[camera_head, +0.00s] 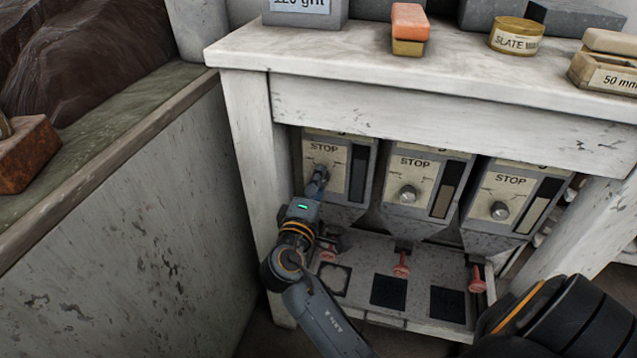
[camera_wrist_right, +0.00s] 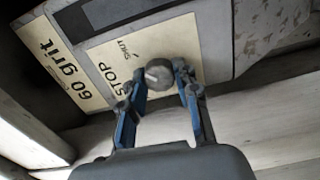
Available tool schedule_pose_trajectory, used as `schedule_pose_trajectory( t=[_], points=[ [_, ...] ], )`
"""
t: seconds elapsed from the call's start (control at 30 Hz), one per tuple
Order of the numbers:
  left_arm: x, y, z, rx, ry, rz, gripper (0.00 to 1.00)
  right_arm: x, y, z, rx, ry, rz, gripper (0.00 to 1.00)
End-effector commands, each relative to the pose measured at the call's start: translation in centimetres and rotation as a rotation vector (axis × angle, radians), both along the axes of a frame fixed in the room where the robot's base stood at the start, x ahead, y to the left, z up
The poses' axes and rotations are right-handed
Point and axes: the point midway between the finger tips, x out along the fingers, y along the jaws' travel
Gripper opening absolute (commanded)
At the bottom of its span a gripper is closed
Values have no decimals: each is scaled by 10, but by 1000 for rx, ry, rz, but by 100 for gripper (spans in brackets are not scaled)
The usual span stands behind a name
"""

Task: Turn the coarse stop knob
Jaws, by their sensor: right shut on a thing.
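The coarse stop knob (camera_wrist_right: 158,74) is a small round metal knob on a cream plate marked STOP and SHUT. Beside it a label reads "60 grit" (camera_wrist_right: 65,70). It belongs to the left hopper (camera_head: 345,213) under the bench, where my gripper hides the knob in the head view. My right gripper (camera_head: 319,177) reaches up to that plate. In the right wrist view its blue fingers are on both sides of the knob, shut on it. My left gripper is not in view.
Two more hoppers to the right have their own STOP knobs, the middle knob (camera_head: 408,194) and the right knob (camera_head: 499,211). Red-handled parts (camera_head: 401,268) and dark squares sit below. The white bench top (camera_head: 330,62) overhangs the hoppers, and its leg (camera_head: 257,170) stands close on the left.

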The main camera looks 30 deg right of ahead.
Motion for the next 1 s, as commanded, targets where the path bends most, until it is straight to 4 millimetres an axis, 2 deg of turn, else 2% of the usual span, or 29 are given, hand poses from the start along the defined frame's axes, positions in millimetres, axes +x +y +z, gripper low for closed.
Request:
schedule_pose_trajectory(
  t=[0.03,0.07,0.13,0.17,0.53,0.8,1.0],
  points=[
    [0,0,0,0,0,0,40,0,0,-1,2,1,-2,0],
    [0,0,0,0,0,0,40,0,0,-1,2,1,-2,37],
    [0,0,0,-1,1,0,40,0,0,-1,2,1,-2,51],
    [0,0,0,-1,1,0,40,0,0,-1,2,1,-2,54],
    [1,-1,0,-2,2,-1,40,-4,5,-1,2,2,1,54],
    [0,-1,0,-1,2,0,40,-32,38,-2,4,2,1,54],
    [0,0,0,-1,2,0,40,-47,54,-1,2,3,-1,54]
  ],
)
